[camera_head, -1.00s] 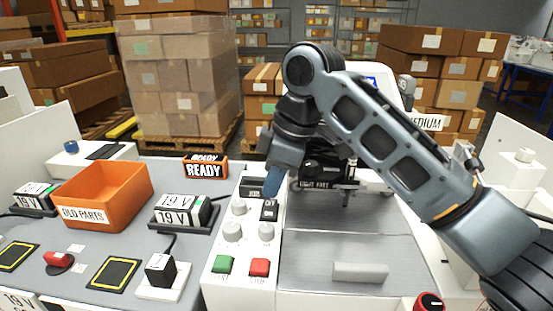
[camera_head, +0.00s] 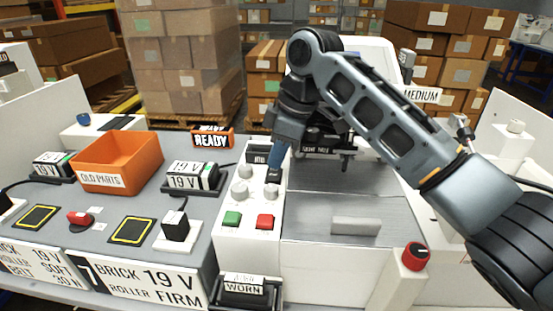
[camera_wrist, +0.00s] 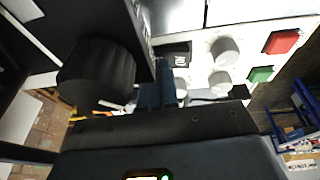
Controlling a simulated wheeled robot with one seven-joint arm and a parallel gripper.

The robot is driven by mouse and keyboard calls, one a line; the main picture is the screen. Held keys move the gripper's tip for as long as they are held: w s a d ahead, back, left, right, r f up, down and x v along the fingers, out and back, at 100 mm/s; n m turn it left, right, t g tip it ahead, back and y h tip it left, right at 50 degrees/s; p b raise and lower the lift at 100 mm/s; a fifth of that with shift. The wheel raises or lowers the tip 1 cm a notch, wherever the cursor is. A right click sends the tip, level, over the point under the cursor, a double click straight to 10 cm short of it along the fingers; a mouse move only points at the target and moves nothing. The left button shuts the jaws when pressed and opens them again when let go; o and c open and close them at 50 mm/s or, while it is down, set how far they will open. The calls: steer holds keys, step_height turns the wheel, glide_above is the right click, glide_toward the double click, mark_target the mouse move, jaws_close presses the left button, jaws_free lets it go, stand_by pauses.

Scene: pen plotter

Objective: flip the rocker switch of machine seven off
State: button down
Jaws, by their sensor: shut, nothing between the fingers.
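The rocker switch (camera_head: 272,176) is a small black block on the white control panel, right of the upper white knob (camera_head: 245,172). It also shows in the wrist view as a black block with a pale mark (camera_wrist: 178,58). My gripper (camera_head: 276,160) is shut and empty, its blue fingers pointing down at the switch. The fingertips overlap the switch's far part in the head view; I cannot tell whether they touch. In the wrist view the blue fingers (camera_wrist: 157,90) are beside the switch. Its exact tilt is unclear. A sign (camera_head: 140,280) with a 7 is on the front.
More knobs (camera_head: 271,190), a green button (camera_head: 232,219) and a red button (camera_head: 265,222) are close on the panel. An orange bin (camera_head: 118,163) and a READY sign (camera_head: 212,137) stand left.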

mark_target(276, 171)
steer(key=shift+w+f, duration=0.15)
steer(key=shift+w, duration=0.1)
steer(key=shift+s+r+p, duration=0.2)
steer(key=shift+s+p, duration=0.5)
steer(key=shift+s, duration=0.2)
steer(key=shift+r, duration=0.1)
steer(key=shift+r+p, duration=0.25)
steer(key=shift+p, duration=0.05)
steer(key=r+p, duration=0.4)
steer(key=shift+w+r, duration=0.1)
steer(key=shift+w, duration=0.2)
step_height(276, 171, up, 8)
steer(key=w+d+b, duration=0.2)
steer(key=d, duration=0.1)
steer(key=shift+w+r, duration=0.15)
